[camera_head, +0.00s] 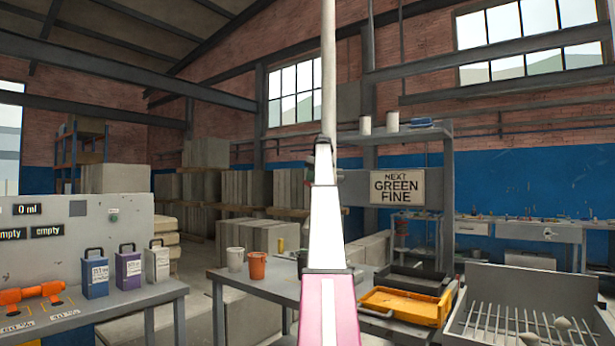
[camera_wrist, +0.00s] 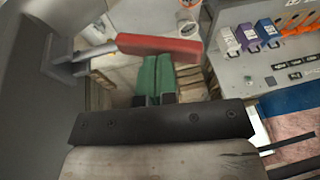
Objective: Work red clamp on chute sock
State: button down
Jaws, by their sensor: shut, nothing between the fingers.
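The red clamp (camera_wrist: 160,46) shows in the wrist view as a red lever with a pale metal shank, reaching right from a grey bracket (camera_wrist: 64,62). The bracket sits against a large grey curved surface (camera_wrist: 25,90) at the left; I cannot tell whether this is the chute or its sock. My gripper (camera_wrist: 157,62) has green fingers that are shut together and empty. Their tips lie just below the red lever in the picture; I cannot tell whether they touch it. The clamp cannot be made out in the head view.
In the head view, a left bench (camera_head: 130,294) holds blue, purple and white containers and an orange tool (camera_head: 35,292). A middle table (camera_head: 262,290) carries cups and a yellow tray (camera_head: 405,305). A metal bin with bars (camera_head: 520,300) stands at the right.

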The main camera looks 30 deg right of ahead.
aim_at(309, 185)
dwell(0.4)
jog(key=h, duration=0.1)
jog(key=a+f+t+h, duration=0.1)
jog(key=shift+s+f+h, duration=0.2)
jog(key=shift+s+h, duration=0.1)
jog(key=shift+s+a+f+n+t+h, duration=0.1)
jog(key=shift+f+n+t+h, duration=0.4)
jog(key=shift+h, duration=0.6)
jog(key=shift+f, duration=0.55)
jog(key=shift+a+f+h, duration=0.2)
jog(key=shift+f+h, duration=0.2)
jog(key=shift+f, duration=0.1)
jog(key=shift+f+t, duration=0.25)
jog(key=shift+t, duration=0.05)
jog(key=shift+f, duration=0.4)
